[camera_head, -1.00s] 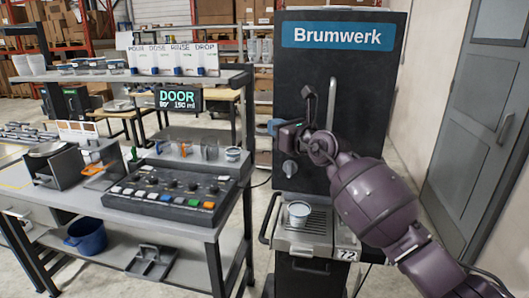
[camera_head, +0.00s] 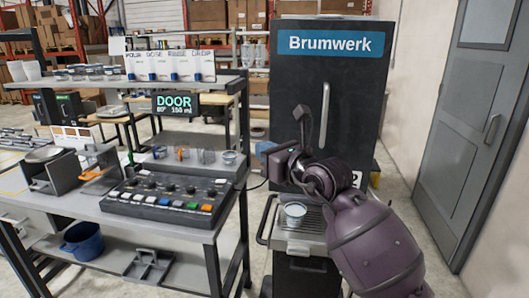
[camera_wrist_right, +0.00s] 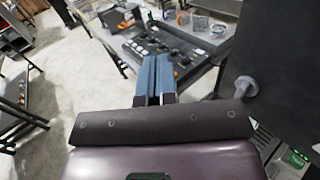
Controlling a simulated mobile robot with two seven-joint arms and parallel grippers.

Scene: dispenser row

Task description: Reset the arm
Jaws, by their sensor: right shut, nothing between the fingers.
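My right arm comes in from the lower right in the head view, in front of the black Brumwerk machine (camera_head: 350,85). My right gripper (camera_head: 267,148) is in front of the machine's left edge, above and behind the drip tray. In the right wrist view its two blue fingers (camera_wrist_right: 153,75) lie side by side, shut and empty, pointing toward the control panel on the bench. A white cup (camera_head: 293,213) stands upright on the machine's tray (camera_head: 312,228), below my right arm. My left gripper is not in view.
A bench on the left bears a control panel (camera_head: 165,203) and several small cups. A DOOR display (camera_head: 175,104) hangs under the shelf. A blue bucket (camera_head: 84,238) stands on the lower shelf. A grey door (camera_head: 487,130) is at right. A grey knob (camera_wrist_right: 246,87) juts from the machine.

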